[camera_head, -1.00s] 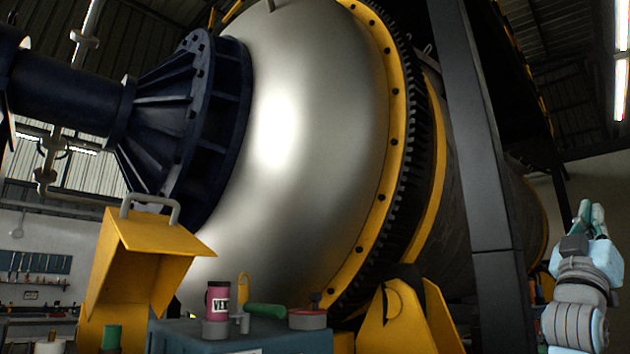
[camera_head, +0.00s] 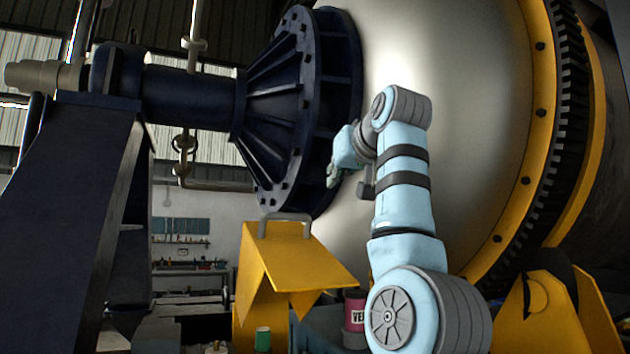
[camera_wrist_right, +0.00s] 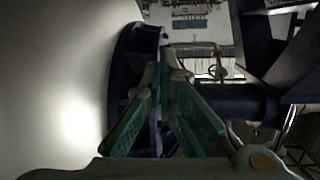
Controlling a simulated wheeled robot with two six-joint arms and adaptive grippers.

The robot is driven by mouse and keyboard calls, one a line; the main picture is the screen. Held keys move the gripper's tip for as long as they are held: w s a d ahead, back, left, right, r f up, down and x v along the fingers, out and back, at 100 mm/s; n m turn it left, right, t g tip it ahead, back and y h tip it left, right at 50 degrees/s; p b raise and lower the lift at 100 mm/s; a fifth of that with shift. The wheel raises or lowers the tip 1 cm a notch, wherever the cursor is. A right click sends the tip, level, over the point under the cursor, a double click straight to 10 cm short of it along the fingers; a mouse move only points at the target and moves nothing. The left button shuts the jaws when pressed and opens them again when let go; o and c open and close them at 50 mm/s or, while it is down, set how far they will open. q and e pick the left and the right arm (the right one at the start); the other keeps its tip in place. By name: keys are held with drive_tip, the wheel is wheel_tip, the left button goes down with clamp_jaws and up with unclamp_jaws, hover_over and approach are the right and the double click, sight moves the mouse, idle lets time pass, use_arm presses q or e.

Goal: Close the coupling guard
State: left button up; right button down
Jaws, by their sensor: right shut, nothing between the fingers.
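The coupling guard (camera_head: 305,262) is a yellow folded-sheet cover with a grey bar handle (camera_head: 285,219) along its top. It stands low in the middle of the head view, its upper panel sloping down to the right. My right gripper (camera_head: 332,182) is shut and empty. It appears above and to the right of the handle, in front of the dark blue flange, apart from the guard. In the wrist view the green fingers (camera_wrist_right: 166,62) meet at their tips, with nothing between them. My right forearm partly covers the area right of the guard. My left gripper is not in view.
A ribbed dark blue flange (camera_head: 278,105) and shaft (camera_head: 190,98) join a large silver vessel (camera_head: 455,110). A pink can (camera_head: 355,312) and a green-topped container (camera_head: 263,338) stand near the guard. A yellow bracket (camera_head: 545,315) is at lower right.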

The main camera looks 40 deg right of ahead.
drive_tip(key=a+r+n+y, duration=0.1)
drive_tip(key=a+r, duration=0.1)
drive_tip(key=a, duration=0.6)
drive_tip(key=n+y+p, duration=0.1)
drive_tip(key=p, duration=0.4)
hover_over(286, 215)
drive_tip(key=w+d, duration=0.1)
drive_tip(key=w, duration=0.2)
wheel_tip(286, 215, down, 3)
drive_tip(key=s+f, duration=0.1)
drive_tip(key=s+f+b, duration=0.1)
drive_tip(key=s, duration=0.1)
drive_tip(key=shift+a+f, duration=0.3)
drive_tip(key=shift+f, duration=0.5)
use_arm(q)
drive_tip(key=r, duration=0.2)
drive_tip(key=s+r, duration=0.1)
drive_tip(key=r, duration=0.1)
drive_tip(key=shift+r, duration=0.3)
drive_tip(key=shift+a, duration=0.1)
use_arm(e)
drive_tip(key=shift+a, duration=0.15)
